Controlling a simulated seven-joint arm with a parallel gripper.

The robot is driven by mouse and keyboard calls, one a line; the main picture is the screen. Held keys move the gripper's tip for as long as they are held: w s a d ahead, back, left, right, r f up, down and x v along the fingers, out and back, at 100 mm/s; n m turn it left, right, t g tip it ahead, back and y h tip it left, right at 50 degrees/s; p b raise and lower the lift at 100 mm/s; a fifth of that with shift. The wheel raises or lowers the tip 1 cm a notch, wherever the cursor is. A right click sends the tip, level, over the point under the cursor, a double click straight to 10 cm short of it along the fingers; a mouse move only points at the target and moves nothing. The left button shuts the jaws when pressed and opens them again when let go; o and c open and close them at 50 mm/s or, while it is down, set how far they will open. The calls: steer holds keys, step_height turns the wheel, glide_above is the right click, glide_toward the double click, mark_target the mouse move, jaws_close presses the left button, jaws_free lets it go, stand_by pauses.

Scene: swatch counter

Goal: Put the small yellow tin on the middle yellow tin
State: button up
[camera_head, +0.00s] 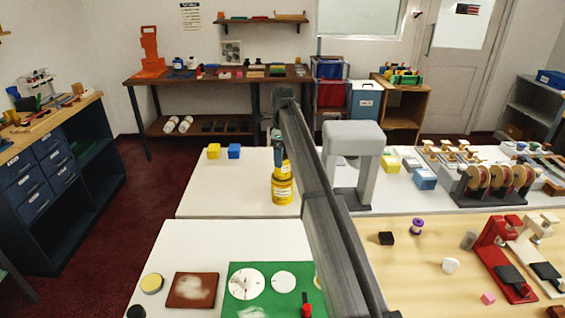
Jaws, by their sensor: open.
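A stack of yellow tins stands on the white counter near the middle of the head view. The widest tin (282,194) is at the bottom, with a narrower yellow tin (282,171) on top of it. My gripper (280,152) is open and points down right over the top of the stack. A bit of yellow shows just under the fingers; it seems to be the small tin, but the fingers and arm partly hide it. I cannot tell whether the fingers touch it.
A grey arch-shaped machine (353,140) stands close on the right. A green mat (243,308) with white discs lies in front.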

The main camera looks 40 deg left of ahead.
step_height(320, 180, up, 8)
steer(key=shift+r, duration=0.1)
stand_by(0.7)
